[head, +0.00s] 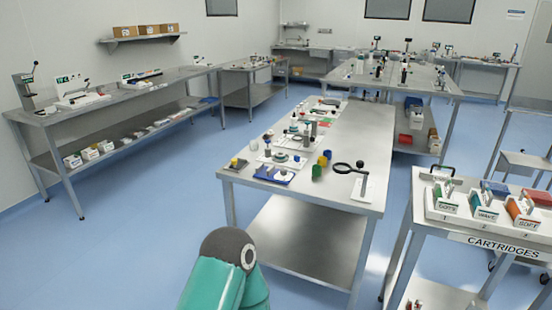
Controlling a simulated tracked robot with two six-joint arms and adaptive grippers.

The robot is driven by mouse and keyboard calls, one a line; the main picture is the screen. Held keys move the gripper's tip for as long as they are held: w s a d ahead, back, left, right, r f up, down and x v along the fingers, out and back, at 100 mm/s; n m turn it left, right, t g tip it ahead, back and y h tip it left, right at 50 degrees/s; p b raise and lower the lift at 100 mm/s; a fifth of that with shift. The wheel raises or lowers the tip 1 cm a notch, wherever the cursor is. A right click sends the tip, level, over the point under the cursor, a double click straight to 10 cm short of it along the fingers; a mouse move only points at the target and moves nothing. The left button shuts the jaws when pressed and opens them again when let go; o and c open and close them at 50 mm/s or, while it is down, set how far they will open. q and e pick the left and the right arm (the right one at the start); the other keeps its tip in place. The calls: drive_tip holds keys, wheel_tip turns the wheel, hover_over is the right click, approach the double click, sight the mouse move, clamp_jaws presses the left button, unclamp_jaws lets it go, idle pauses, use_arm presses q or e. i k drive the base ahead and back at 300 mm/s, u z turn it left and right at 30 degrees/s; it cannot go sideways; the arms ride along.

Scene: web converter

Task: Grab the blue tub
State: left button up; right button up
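Several blue things show, and I cannot tell which one is the blue tub. A blue bin (413,103) is on the lower shelf of the back table, partly hidden under the tabletop. A small blue container (495,188) is on the cartridges cart at the right. A flat blue tray (273,173) lies at the near end of the middle table. A teal and dark grey link of my own arm rises at the bottom centre, apart from all of these. Neither of my grippers is in view.
The middle steel table (350,135) holds small parts, a yellow and a green piece, and a black magnifier (350,168). The cartridges cart (490,238) stands at the right. A long bench (130,95) runs along the left wall. The blue floor (150,230) at left is clear.

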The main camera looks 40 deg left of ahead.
sight(327, 155)
drive_tip(key=z, duration=0.35)
drive_tip(key=i, duration=0.2)
drive_tip(key=u, duration=1.2)
drive_tip(key=k, duration=0.4)
drive_tip(key=u, duration=0.6)
drive_tip(key=i, duration=1.45)
drive_tip(key=z, duration=0.55)
